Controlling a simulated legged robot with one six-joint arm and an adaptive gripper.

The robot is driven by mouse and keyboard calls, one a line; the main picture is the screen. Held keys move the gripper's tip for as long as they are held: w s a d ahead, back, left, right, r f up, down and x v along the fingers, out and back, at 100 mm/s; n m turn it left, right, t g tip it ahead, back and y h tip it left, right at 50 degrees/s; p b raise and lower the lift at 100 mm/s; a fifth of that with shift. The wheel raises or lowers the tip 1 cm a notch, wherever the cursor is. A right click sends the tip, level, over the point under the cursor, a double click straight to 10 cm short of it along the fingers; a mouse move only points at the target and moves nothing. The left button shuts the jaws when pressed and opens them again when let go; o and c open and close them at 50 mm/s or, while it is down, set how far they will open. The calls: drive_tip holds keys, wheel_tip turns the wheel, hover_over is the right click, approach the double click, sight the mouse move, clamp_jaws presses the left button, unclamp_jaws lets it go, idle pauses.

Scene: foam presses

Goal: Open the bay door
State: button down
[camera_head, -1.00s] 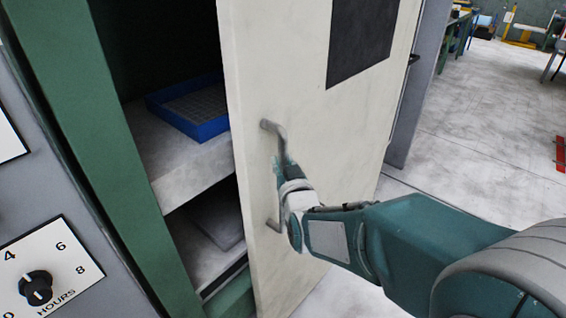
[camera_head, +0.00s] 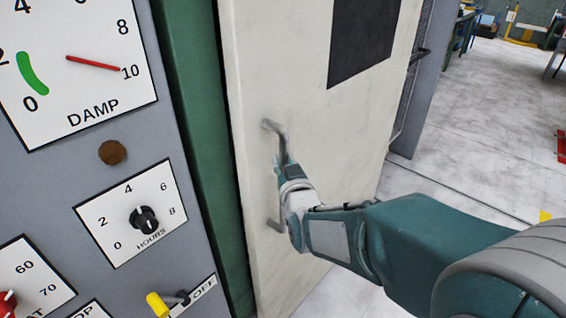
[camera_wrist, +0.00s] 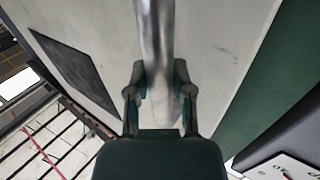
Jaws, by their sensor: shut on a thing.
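The bay door (camera_head: 275,65) is a cream panel with a dark square window. Its left edge lies close along the green frame (camera_head: 196,110), with a thin dark line between them. I cannot tell whether it is fully shut, and the bay inside is hidden. The grey bar handle (camera_head: 276,131) stands upright near the door's left edge. My gripper (camera_head: 284,168) is shut on the handle, around the middle of the bar. The wrist view shows the handle (camera_wrist: 153,38) running between the fingers of my gripper (camera_wrist: 158,78), with the door (camera_wrist: 208,45) behind.
A grey control panel (camera_head: 125,175) with a DAMP gauge, an HOURS knob (camera_head: 144,219) and a yellow-tipped switch (camera_head: 158,304) stands left of the frame. Open concrete floor (camera_head: 480,140) lies to the right, with a red object (camera_head: 561,146) at the edge.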

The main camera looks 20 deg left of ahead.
drive_tip(key=shift+c, duration=2.4)
unclamp_jaws()
drive_tip(key=shift+a, duration=0.15)
drive_tip(key=v, duration=1.2)
drive_tip(key=shift+w+f, duration=0.1)
